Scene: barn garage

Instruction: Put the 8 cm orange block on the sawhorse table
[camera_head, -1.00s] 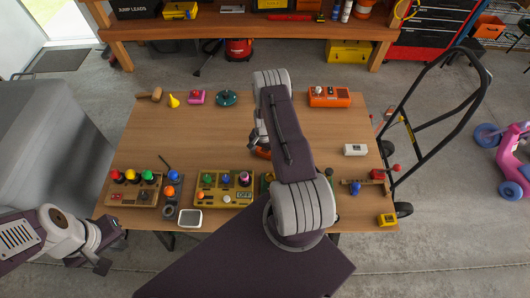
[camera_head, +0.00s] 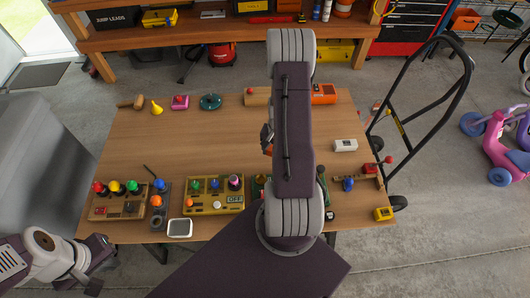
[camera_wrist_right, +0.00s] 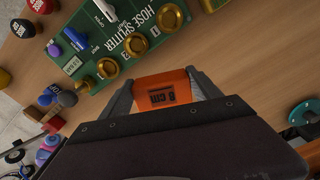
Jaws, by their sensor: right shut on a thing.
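The orange block (camera_wrist_right: 165,92), marked 8 cm, is between the fingers of my right gripper (camera_wrist_right: 166,95) in the right wrist view. The gripper is shut on it. In the head view my right arm hides most of this gripper, and only a sliver of orange (camera_head: 267,150) shows. The wooden table (camera_head: 150,135) lies beneath, and the block is over its middle; the gap between them is hard to judge. My left gripper (camera_head: 97,267) is off the table's front left corner, empty, with its fingers apart.
Button boxes (camera_head: 118,208) and a yellow panel (camera_head: 212,208) line the front edge. The green hose splitter board (camera_wrist_right: 110,35) is close to the held block. A green disc (camera_head: 210,102) stands at the back. The table's middle left is clear. A hand truck (camera_head: 425,105) stands at right.

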